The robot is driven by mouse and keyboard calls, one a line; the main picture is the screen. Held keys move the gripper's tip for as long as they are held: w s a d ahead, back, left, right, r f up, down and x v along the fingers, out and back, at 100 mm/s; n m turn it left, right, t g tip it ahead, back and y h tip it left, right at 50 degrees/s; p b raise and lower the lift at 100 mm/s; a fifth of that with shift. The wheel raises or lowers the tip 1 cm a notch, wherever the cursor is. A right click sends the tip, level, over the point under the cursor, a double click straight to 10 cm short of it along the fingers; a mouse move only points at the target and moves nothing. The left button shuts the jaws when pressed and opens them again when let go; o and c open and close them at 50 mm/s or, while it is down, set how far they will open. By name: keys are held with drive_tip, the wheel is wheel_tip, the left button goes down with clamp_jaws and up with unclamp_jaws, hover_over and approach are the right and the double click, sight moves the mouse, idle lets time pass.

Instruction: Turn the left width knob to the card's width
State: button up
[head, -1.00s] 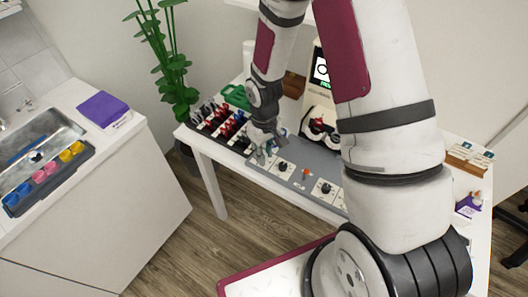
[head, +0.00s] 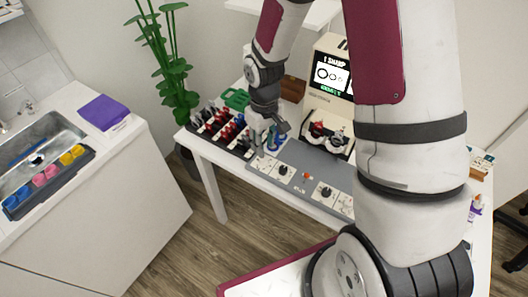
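A grey control panel (head: 318,160) lies on the white table, with a row of white dial plates along its front. A black knob (head: 283,169) sits on a plate near the left end, and another black knob (head: 326,191) sits further right. A small orange-red lever (head: 305,177) stands between them. I cannot read the dial markings or pick out the card. My gripper (head: 266,148) points down over the panel's left end, just left of and above the first black knob. Its fingers are small and partly hidden, so their opening is unclear. I see nothing clearly held.
A tray of red, blue and dark pieces (head: 222,128) stands left of my gripper. A tester with a lit screen (head: 332,75) stands behind the panel, with a red and black device (head: 326,134) in front. A green case (head: 236,98) is at the back left.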

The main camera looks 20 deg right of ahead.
drive_tip(key=shift+r, duration=2.8)
wheel_tip(320, 180, up, 17)
drive_tip(key=m+t, duration=0.2)
hover_over(264, 159)
drive_tip(key=s, duration=0.7)
drive_tip(key=s+r+m+t, duration=0.1)
drive_tip(key=s+r+t, duration=0.2)
drive_tip(key=s+r, duration=0.4)
drive_tip(key=s, duration=0.5)
drive_tip(key=shift+s+m, duration=0.3)
drive_tip(key=shift+d, duration=0.2)
